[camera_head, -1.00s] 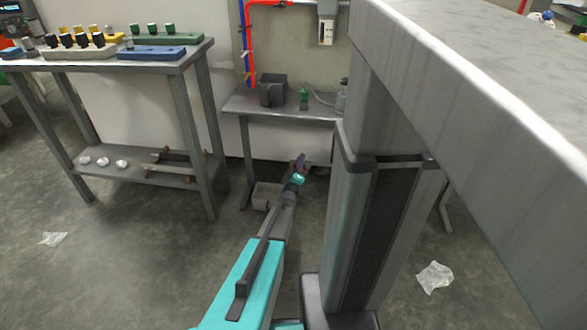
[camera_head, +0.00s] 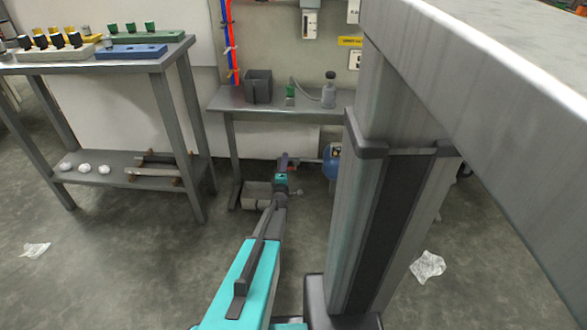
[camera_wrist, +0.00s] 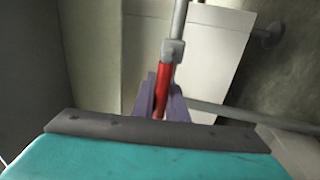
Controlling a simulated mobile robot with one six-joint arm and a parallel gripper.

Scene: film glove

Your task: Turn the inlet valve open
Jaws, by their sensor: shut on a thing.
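The inlet valve's red handle (camera_wrist: 163,78) shows in the wrist view, running down from a small grey valve body (camera_wrist: 173,50) on a thin grey pipe (camera_wrist: 180,15). The handle looks nearly in line with that pipe in this view. My gripper (camera_wrist: 160,98) has its purple fingers on both sides of the handle's lower part and is shut on it. In the head view my gripper (camera_head: 285,159) is low, beneath the small back bench, left of a blue tank (camera_head: 331,162). The valve is too small there to read its angle.
The small bench (camera_head: 270,101) stands above my gripper, with a dark box (camera_head: 258,86) and bottles on it. A grey bin (camera_head: 257,195) is on the floor beside my gripper. A large grey post (camera_head: 385,215) stands close on the right.

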